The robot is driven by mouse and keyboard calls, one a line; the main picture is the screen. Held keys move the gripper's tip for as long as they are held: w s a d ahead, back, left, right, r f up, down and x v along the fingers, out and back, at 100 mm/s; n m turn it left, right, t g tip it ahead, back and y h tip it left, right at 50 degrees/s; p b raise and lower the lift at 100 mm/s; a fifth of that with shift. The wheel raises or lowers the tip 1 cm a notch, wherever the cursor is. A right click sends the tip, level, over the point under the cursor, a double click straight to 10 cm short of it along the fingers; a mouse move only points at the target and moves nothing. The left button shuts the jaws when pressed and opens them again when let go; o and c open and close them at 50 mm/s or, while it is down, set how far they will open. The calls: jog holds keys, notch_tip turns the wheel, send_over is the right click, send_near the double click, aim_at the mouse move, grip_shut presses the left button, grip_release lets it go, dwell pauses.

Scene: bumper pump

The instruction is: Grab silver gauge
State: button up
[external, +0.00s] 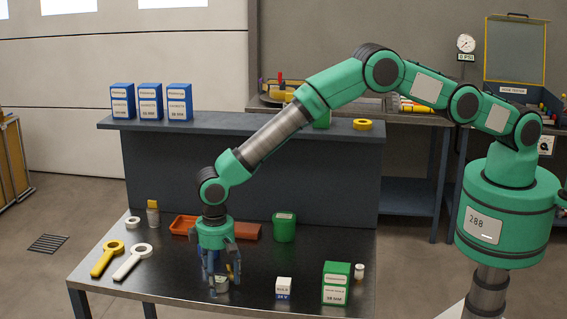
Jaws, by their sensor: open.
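My gripper (220,278) points straight down over the front middle of the dark table, its fingers apart. A small silver-grey piece (221,285) shows low between the fingers, partly hidden by them. It may be the silver gauge, but it is too small and covered to be sure. I cannot tell whether the fingers touch it. A blue part and a small yellow part also show among the fingers. A round white dial gauge (466,43) is on the back wall, far from my gripper.
On the table (180,290) are a yellow ring-ended tool (105,260), a white one (132,263), an orange tray (246,231) behind my gripper, a green cup (284,228), a white box (284,287), a green box (336,283) and a small white bottle (360,271). A raised shelf stands behind.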

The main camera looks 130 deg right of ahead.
aim_at(221, 274)
jog(key=shift+f, duration=0.1)
dwell(0.5)
jog(key=c, duration=1.4)
jog(key=shift+o, duration=0.2)
jog(key=shift+r, duration=5.05)
